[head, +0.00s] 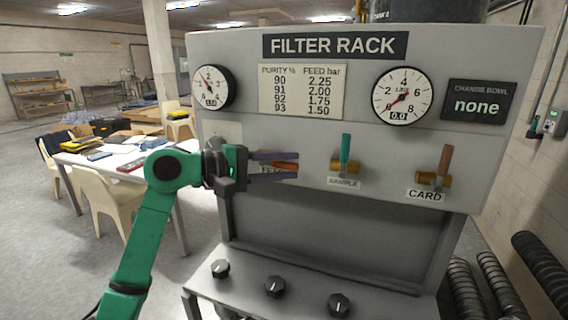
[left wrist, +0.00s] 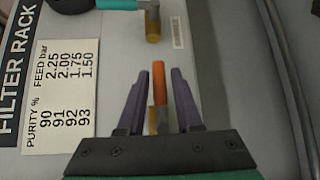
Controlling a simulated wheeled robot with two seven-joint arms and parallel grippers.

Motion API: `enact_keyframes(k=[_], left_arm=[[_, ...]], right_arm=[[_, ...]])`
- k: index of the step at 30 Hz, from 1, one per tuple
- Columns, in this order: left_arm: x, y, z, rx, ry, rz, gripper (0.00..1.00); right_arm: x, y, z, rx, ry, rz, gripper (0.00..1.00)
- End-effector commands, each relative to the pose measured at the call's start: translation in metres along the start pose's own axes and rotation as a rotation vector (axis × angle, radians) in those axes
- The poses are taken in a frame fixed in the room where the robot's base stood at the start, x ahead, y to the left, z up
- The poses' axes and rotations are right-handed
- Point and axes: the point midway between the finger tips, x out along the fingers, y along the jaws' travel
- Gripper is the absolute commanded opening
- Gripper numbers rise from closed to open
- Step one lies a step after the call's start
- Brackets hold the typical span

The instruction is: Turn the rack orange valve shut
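The orange valve handle (head: 287,166) is on the filter rack's front panel (head: 300,135), at the left end of the valve row. It lies about level, pointing right in the head view. My left gripper (head: 296,167) reaches it from the left and is open, with one finger above the handle and one below. In the left wrist view the orange handle (left wrist: 158,82) stands between the two purple fingers (left wrist: 158,76), with a gap on each side. Its brass body (left wrist: 152,120) and label are partly hidden by my gripper. My right gripper is not in view.
A teal-handled sample valve (head: 345,155) and a red-brown-handled card valve (head: 444,165) stand to the right, handles up. Two gauges (head: 403,96) sit above. Black knobs (head: 275,287) are on the ledge below. A cluttered table (head: 115,165) with chairs is at left.

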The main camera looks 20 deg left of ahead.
Motion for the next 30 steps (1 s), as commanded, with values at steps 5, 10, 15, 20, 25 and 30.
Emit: enact_keyframes(k=[5, 10, 15, 20, 25, 30], left_arm=[[-0.0001, -0.0001, 0.0001, 0.0, 0.0, -0.001, 0.0], [-0.0001, -0.0002, 0.0002, 0.0, -0.001, -0.001, 0.0], [-0.0001, -0.0003, 0.0003, 0.0, -0.001, -0.001, 0.0], [0.0, -0.0004, 0.0004, -0.001, -0.002, -0.002, 0.0], [0.0, -0.0005, 0.0005, -0.001, -0.002, -0.002, 0.0], [0.0, -0.0005, 0.0006, -0.001, -0.002, -0.002, 0.0]], right_arm=[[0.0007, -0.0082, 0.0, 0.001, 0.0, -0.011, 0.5], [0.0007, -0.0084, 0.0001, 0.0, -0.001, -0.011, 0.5], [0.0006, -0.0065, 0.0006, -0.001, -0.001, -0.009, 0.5], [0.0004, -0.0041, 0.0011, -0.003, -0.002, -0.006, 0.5], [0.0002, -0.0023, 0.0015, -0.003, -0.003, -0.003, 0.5], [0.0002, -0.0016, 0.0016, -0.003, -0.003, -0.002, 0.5]])
